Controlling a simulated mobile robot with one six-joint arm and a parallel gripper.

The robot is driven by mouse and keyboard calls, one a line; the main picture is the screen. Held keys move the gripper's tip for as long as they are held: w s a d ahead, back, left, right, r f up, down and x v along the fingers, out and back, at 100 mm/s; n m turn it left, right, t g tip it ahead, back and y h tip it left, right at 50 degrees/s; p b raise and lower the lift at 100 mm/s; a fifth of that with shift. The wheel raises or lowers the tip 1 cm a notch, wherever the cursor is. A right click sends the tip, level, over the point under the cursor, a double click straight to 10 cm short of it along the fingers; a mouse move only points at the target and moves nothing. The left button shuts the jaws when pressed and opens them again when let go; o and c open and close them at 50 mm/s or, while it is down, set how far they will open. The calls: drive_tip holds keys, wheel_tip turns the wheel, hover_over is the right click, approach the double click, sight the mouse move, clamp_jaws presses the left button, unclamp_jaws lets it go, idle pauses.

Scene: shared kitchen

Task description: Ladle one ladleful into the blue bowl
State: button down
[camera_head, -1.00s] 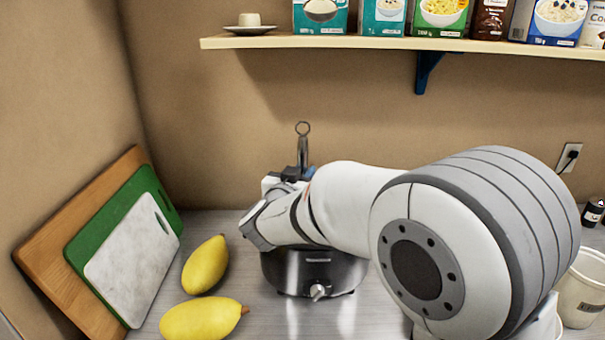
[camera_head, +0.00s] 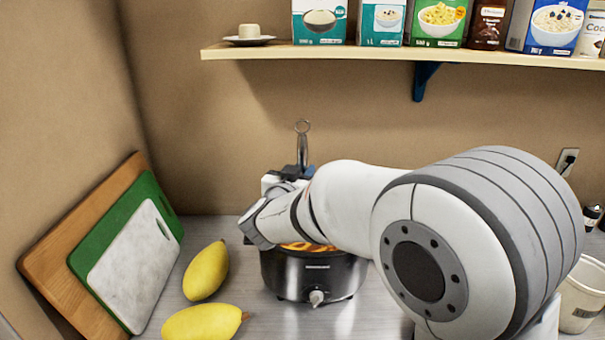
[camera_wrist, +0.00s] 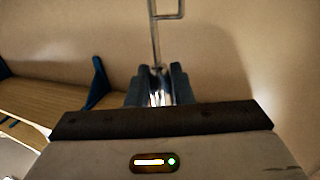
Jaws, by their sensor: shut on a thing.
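My gripper (camera_head: 303,171) is shut on the handle of the metal ladle (camera_head: 303,146), whose ringed end points up. The wrist view also shows the ladle's shaft (camera_wrist: 156,45) between the two dark fingers of my gripper (camera_wrist: 158,80). The ladle's bowl is hidden. Below my arm stands a black and silver slow cooker (camera_head: 312,277) with a knob in front. A strip of orange food (camera_head: 308,246) shows at its rim, and my arm hides the rest. I cannot see the blue bowl in any view.
Two yellow mangoes (camera_head: 206,270) lie left of the cooker. Cutting boards (camera_head: 130,265) lean on the left wall. A shelf (camera_head: 400,53) with boxes hangs above. A pale cup (camera_head: 583,295) stands at the right, partly behind my arm.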

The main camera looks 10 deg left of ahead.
drive_tip(key=shift+r+p, duration=4.95)
drive_tip(key=shift+r, duration=1.25)
